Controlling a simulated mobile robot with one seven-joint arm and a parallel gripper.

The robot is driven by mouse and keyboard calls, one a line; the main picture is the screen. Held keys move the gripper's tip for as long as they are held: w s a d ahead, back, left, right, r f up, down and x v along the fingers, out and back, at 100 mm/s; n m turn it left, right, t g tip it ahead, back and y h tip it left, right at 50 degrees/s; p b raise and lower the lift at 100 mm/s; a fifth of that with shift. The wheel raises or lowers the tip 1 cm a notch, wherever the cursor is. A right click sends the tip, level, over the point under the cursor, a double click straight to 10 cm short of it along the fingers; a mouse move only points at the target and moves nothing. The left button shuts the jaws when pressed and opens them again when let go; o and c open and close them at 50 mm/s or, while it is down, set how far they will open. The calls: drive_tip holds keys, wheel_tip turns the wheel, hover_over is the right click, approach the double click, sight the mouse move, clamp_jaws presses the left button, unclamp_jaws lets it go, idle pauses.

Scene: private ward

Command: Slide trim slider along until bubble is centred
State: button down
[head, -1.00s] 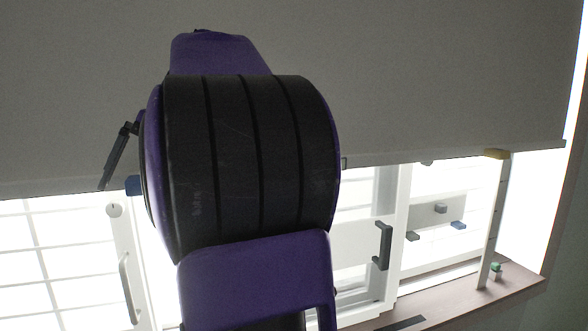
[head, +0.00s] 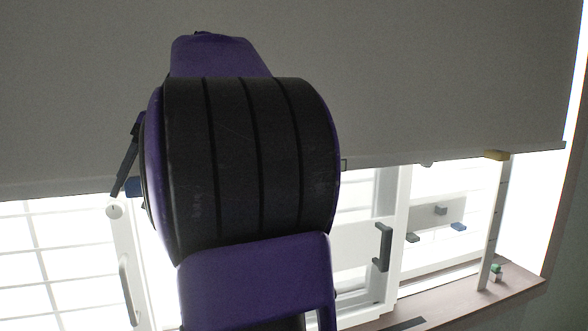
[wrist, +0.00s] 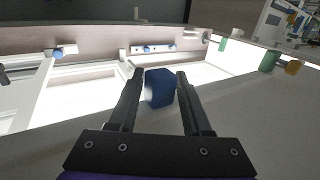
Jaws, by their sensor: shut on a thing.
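A blue block (head: 132,187), which looks like the trim slider, sits at the lower edge of the grey blind, left of my arm in the head view. In the wrist view the blue block (wrist: 160,92) lies between the two dark fingers of my gripper (wrist: 158,71), and the gripper is shut on it. In the head view one finger (head: 127,160) shows beside the block; my arm hides the rest of the gripper. I cannot make out a bubble in either view.
The blind (head: 430,80) fills the upper head view, with a yellow piece (head: 497,155) at its lower right edge. Below are the bright window, a dark handle (head: 382,246), a pale handle (head: 128,290) and an upright marked strip (head: 495,225). A small green-topped item (head: 496,271) stands on the sill.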

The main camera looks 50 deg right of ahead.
sight(98, 190)
drive_tip(key=shift+a, duration=0.1)
drive_tip(key=shift+w+a+p, duration=0.35)
drive_tip(key=shift+w+a, duration=0.5)
drive_tip(key=shift+a, duration=0.3)
drive_tip(key=shift+w+a+p, duration=0.35)
drive_tip(key=shift+w+a, duration=0.45)
drive_tip(key=shift+a, duration=0.35)
drive_tip(key=c, duration=0.7)
unclamp_jaws()
drive_tip(key=shift+o, duration=1)
